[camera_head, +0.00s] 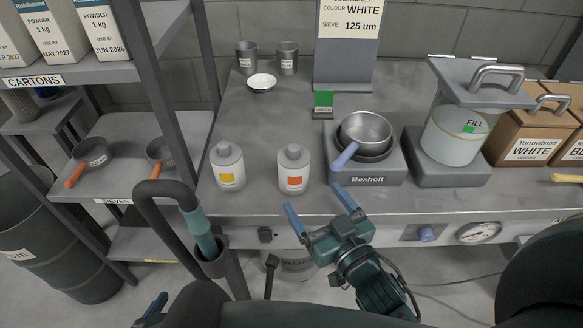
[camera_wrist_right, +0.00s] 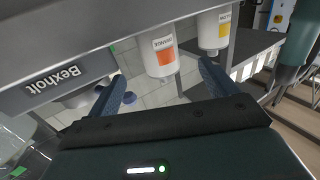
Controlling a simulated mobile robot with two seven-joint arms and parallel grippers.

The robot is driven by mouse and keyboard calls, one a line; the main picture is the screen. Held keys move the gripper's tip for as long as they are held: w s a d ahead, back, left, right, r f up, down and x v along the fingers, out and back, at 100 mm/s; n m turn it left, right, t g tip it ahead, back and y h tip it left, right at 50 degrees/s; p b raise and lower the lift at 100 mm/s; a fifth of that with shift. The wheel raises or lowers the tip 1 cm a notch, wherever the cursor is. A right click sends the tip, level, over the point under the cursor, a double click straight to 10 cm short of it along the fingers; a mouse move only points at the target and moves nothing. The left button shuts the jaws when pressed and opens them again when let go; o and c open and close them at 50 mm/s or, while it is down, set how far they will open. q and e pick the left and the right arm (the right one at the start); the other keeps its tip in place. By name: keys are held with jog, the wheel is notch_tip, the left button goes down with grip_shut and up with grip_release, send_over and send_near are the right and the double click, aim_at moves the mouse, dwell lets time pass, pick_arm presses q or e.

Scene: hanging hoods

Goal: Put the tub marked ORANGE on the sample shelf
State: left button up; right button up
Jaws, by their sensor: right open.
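The tub with the orange label (camera_head: 294,170) is a grey bottle-like tub with a rounded cap, upright on the bench near its front edge. In the right wrist view the tub (camera_wrist_right: 163,50) shows its label reading ORANGE, between and beyond the fingers. My right gripper (camera_head: 316,200) is open and empty, in front of the bench edge and apart from the tub. Part of what looks like my left gripper (camera_head: 152,308) shows at the bottom left; its jaws are unclear. I see no label reading sample; a low shelf (camera_head: 150,243) has an unreadable yellow label.
A yellow-labelled tub (camera_head: 227,167) stands left of the orange one. A Bexholt scale (camera_head: 366,180) with pans (camera_head: 366,129) is close on the right. A rack has a CARTONS shelf (camera_head: 100,70) and a SIEVES shelf (camera_head: 125,185). A hose handle (camera_head: 200,235) stands before the bench.

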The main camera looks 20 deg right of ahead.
aim_at(300, 178)
jog(key=w, duration=0.3)
jog(key=w+a, duration=0.1)
jog(key=w, duration=0.6)
jog(key=shift+a+p, duration=0.35)
jog(key=shift+a, duration=0.05)
jog(key=shift+c, duration=0.3)
jog(key=c, duration=1.1)
jog(key=shift+r, duration=0.1)
jog(key=shift+c, duration=0.4)
